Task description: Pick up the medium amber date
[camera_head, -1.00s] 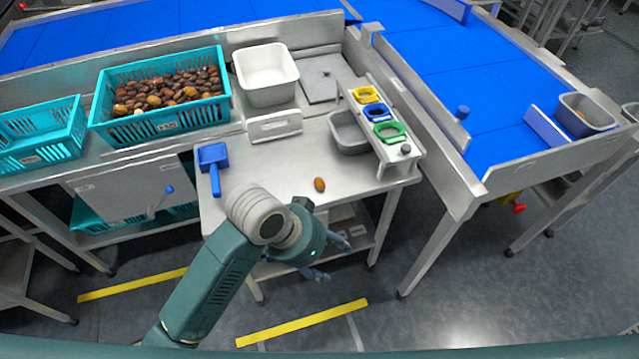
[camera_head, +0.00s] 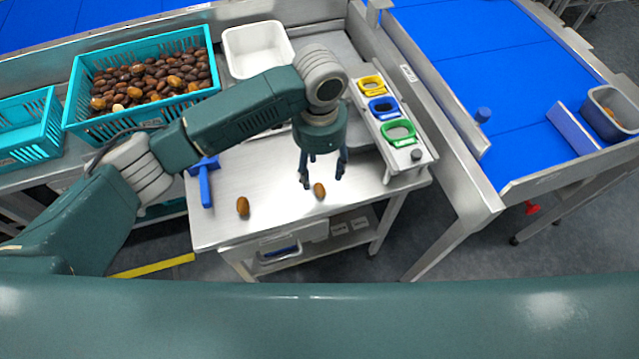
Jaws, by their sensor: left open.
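An amber-brown date (camera_head: 319,190) lies alone on the steel table (camera_head: 270,180) near its front edge. A second, slightly larger-looking brown date (camera_head: 243,206) lies to its left, near the same edge. I cannot tell for certain which is the medium one. My left gripper (camera_head: 322,179) points down with its fingers spread, just above and around the right-hand date, with nothing held. Whether the fingers touch the table is unclear. My right gripper is out of view.
A teal crate (camera_head: 68,118) full of dates and a white bin (camera_head: 228,45) stand behind. A rack with yellow, blue and green rings (camera_head: 398,131) stands at the right. My left arm hides part of the table.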

